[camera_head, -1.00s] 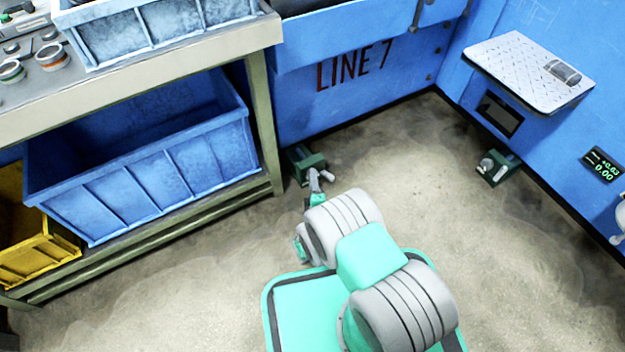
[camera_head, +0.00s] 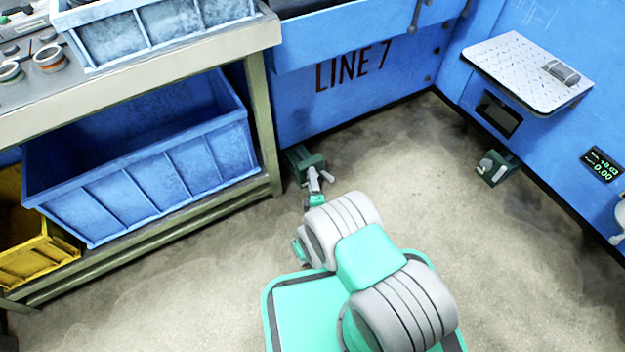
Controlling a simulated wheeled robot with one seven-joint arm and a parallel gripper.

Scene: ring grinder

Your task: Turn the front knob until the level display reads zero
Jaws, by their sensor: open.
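The level display (camera_head: 603,165) is a small black panel on the blue machine wall at the right. Its lower green line reads 0.00; its upper line is too small to read surely. A green levelling foot (camera_head: 300,158) stands at the base of the machine, left of centre. A small pale knob (camera_head: 328,176) shows at its right side. My gripper (camera_head: 313,178) is open and reaches up to this foot; it partly covers it, and contact with the knob cannot be told. A second green foot (camera_head: 503,172) with a pale round knob (camera_head: 485,166) stands to the right.
A workbench (camera_head: 262,110) with a blue bin (camera_head: 150,190) and a yellow bin (camera_head: 35,262) on its lower shelf is close on the left. A metal shelf (camera_head: 515,65) juts out at upper right. The concrete floor (camera_head: 420,200) between is clear.

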